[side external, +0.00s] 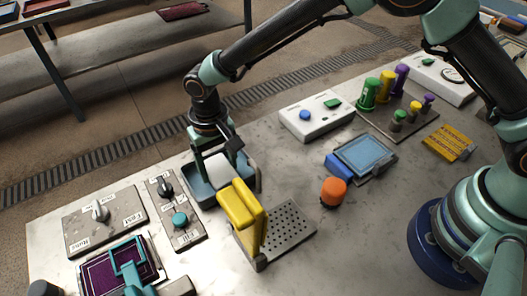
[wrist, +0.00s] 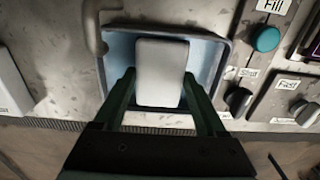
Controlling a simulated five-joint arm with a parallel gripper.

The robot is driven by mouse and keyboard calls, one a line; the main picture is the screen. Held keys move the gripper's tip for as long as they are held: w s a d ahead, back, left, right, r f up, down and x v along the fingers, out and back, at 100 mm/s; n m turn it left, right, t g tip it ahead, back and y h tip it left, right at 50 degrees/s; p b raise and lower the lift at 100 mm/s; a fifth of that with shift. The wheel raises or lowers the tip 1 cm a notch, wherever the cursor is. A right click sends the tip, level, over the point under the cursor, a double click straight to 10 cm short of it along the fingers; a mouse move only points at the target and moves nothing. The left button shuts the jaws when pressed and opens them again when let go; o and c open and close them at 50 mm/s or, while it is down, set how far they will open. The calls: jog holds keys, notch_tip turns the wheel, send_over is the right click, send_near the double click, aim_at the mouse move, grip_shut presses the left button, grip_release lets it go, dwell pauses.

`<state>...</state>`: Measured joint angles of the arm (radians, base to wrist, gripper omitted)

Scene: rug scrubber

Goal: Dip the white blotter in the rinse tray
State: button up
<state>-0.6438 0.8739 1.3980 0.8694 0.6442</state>
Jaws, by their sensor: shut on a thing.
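The white blotter (wrist: 161,72) is a pale rounded block between the two dark green fingers of my gripper (wrist: 160,84). My gripper is shut on it. The rinse tray (wrist: 225,65) is a blue-grey open box, and its rim surrounds the blotter in the wrist view. In the side view my gripper (side external: 218,166) points down into the tray (side external: 198,192), with the blotter (side external: 217,168) low between the fingers and inside the tray opening. The blotter's underside is hidden, so I cannot tell whether it touches the tray floor.
A yellow upright piece (side external: 241,215) and a perforated plate (side external: 288,228) stand close in front of the tray. Knob panels (side external: 104,220) lie at left. An orange knob (side external: 334,191), a blue pad (side external: 366,155) and a white button box (side external: 316,120) lie to the right.

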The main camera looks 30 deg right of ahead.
jog(key=shift+f, duration=0.5)
dwell(0.3)
jog(key=shift+r, duration=0.1)
dwell(0.9)
jog(key=shift+r, duration=2.7)
jog(key=shift+r, duration=1.45)
